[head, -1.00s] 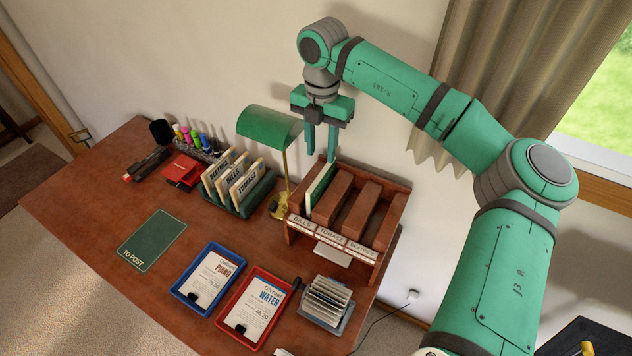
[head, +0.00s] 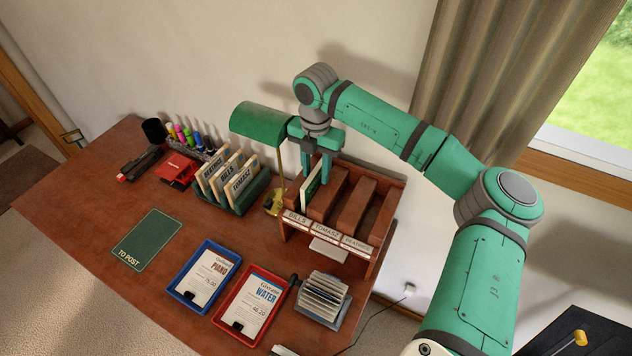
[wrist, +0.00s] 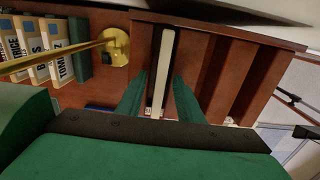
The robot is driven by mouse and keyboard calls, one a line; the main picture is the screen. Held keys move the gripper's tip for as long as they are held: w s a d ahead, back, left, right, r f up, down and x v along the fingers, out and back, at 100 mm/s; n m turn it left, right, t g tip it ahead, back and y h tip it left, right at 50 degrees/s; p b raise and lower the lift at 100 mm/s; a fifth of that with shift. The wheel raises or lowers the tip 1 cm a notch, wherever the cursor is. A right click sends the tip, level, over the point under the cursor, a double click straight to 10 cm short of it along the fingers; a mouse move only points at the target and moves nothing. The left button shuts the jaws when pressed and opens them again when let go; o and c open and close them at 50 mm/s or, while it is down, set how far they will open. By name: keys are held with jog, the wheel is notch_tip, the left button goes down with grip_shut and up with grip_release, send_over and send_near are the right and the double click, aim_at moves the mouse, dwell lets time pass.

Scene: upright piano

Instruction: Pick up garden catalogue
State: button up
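A thin booklet with a green cover and pale page edges (head: 311,189) stands upright in the leftmost slot of the wooden sorter (head: 373,240). Its title is not readable, but it is the only catalogue-like item I see. In the wrist view the booklet (wrist: 163,68) shows edge-on as a white strip with a dark cover. My gripper (head: 316,172) points down over that slot. In the wrist view my gripper (wrist: 160,80) is open, one green finger on each side of the booklet, with gaps visible. The booklet's lower part is hidden in the slot.
A green desk lamp (head: 262,126) with a brass stem stands close left of my gripper. A file rack (head: 240,205), blue tray (head: 178,293), red tray (head: 222,324) and card holder (head: 340,312) share the desk. The sorter's other slots look empty.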

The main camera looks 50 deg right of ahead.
grip_shut()
